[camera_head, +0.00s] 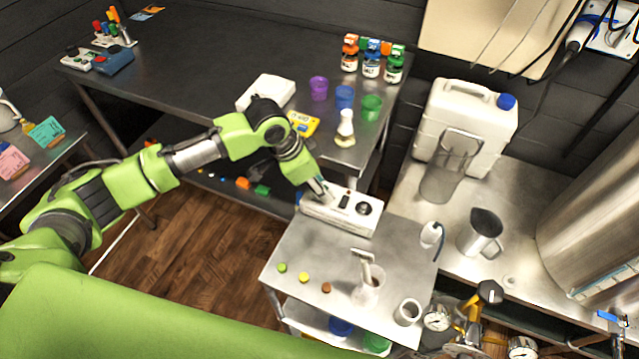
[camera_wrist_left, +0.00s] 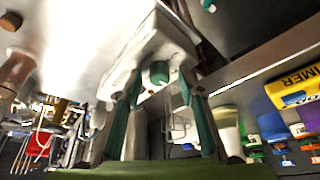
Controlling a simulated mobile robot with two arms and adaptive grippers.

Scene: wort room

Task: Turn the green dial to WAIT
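A white box-shaped device (camera_head: 340,212) stands at the back edge of the small steel cart, with a round black part and a dark slot on top. In the left wrist view the white device (camera_wrist_left: 155,42) shows a green dial (camera_wrist_left: 159,72) on its near face. My left gripper (camera_head: 326,191) is at the left part of the device. In the left wrist view my left gripper (camera_wrist_left: 160,86) is open, its teal fingers spread with the dial between the tips. I cannot tell whether they touch it. No dial markings are readable. My right gripper is not in view.
The cart (camera_head: 290,252) also carries small coloured discs, a glass vessel (camera_head: 368,285) and a cup (camera_head: 408,311). A yellow timer (camera_head: 303,123) and coloured cups lie on the dark table behind. A white canister (camera_head: 465,125) and a metal jug (camera_head: 481,234) stand on the right counter.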

